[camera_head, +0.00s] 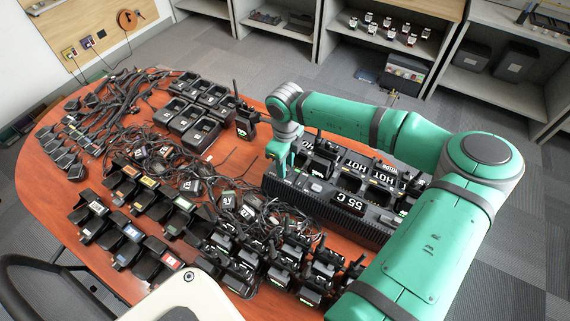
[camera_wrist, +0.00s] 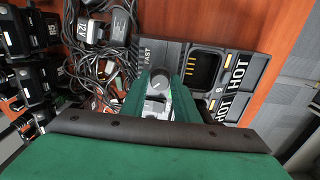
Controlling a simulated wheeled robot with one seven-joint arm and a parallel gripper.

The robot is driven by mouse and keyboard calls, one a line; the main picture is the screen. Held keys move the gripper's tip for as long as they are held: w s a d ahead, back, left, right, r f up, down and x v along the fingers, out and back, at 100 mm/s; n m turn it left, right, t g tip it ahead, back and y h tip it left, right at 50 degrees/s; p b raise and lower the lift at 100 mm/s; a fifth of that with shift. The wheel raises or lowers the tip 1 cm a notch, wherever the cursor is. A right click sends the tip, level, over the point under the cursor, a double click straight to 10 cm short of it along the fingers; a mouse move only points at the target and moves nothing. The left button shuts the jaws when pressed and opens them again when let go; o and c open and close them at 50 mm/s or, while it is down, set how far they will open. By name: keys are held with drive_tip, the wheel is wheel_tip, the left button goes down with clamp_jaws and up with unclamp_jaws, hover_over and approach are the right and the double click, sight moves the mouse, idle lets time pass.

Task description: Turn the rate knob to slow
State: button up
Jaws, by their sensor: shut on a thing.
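The rate knob (camera_wrist: 160,80) is a small grey round knob on the dark charger (camera_head: 318,190). In the wrist view it sits between the green fingers of my gripper (camera_wrist: 159,76), which is shut on it. A "FAST" label (camera_wrist: 148,52) shows on the charger just above the knob. A slow label is not visible, and I cannot read which way the knob points. In the head view my gripper (camera_head: 281,158) reaches down to the charger's left end, and the knob is hidden there.
The charger carries radios, "HOT" tags (camera_wrist: 238,72) and a "55 C" display (camera_head: 349,202). Tangled cables (camera_head: 262,215), chargers (camera_head: 188,118) and several radios (camera_head: 245,122) crowd the wooden table (camera_head: 38,187) to the left. Shelves stand behind.

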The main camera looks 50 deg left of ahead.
drive_tip(key=shift+n, duration=0.3)
drive_tip(key=shift+s, duration=0.1)
drive_tip(key=o, duration=1.1)
drive_tip(key=shift+c, duration=0.2)
drive_tip(key=shift+r, duration=0.1)
wheel_tip(320, 180, up, 11)
drive_tip(key=shift+f, duration=0.2)
